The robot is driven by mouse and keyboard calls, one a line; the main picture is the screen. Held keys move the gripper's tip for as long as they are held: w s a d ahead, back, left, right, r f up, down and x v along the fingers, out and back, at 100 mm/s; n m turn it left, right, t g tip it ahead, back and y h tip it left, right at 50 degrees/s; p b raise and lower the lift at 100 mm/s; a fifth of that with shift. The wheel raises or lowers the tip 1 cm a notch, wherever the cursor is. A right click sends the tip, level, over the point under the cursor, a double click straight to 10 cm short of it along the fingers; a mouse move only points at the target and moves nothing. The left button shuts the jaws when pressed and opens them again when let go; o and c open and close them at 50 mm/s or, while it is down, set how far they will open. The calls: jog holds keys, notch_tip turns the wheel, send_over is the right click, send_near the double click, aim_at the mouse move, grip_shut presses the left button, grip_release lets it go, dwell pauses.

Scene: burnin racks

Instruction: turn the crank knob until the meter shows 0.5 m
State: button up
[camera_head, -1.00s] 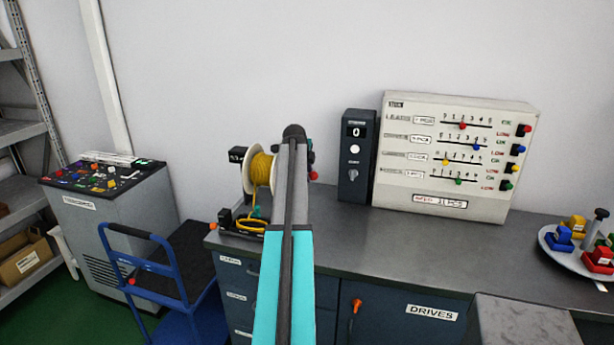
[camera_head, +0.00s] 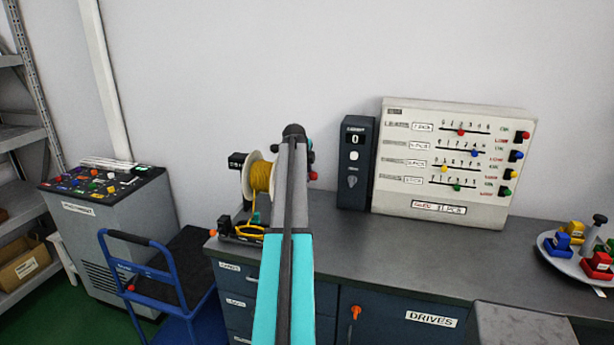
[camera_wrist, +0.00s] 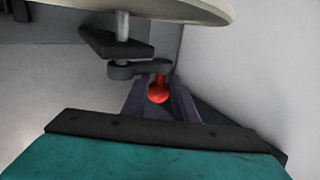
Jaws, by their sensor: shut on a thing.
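The crank knob (camera_wrist: 158,92) is a red ball on a dark crank arm (camera_wrist: 138,69), seen in the wrist view below the pale spool flange (camera_wrist: 190,8). My gripper (camera_wrist: 162,88) is shut on the knob, one finger on each side. In the head view the spool (camera_head: 259,177) of yellow cord stands at the left end of the bench, partly hidden by my arm.
A dark counter box (camera_head: 355,162) showing 0 and a pale panel (camera_head: 450,160) with coloured sliders stand right of my arm. A round tray (camera_head: 571,264) with coloured blocks is at far right. A blue cart (camera_head: 140,240) and grey console (camera_head: 110,225) stand left.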

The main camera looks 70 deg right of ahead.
jog(key=shift+s+r, duration=0.1)
jog(key=shift+r, duration=0.1)
jog(key=o, duration=1.1)
jog(key=shift+a+r, duration=0.1)
jog(key=shift+a, duration=0.05)
jog(key=shift+b+v, duration=1.7)
jog(key=shift+v, duration=5.05)
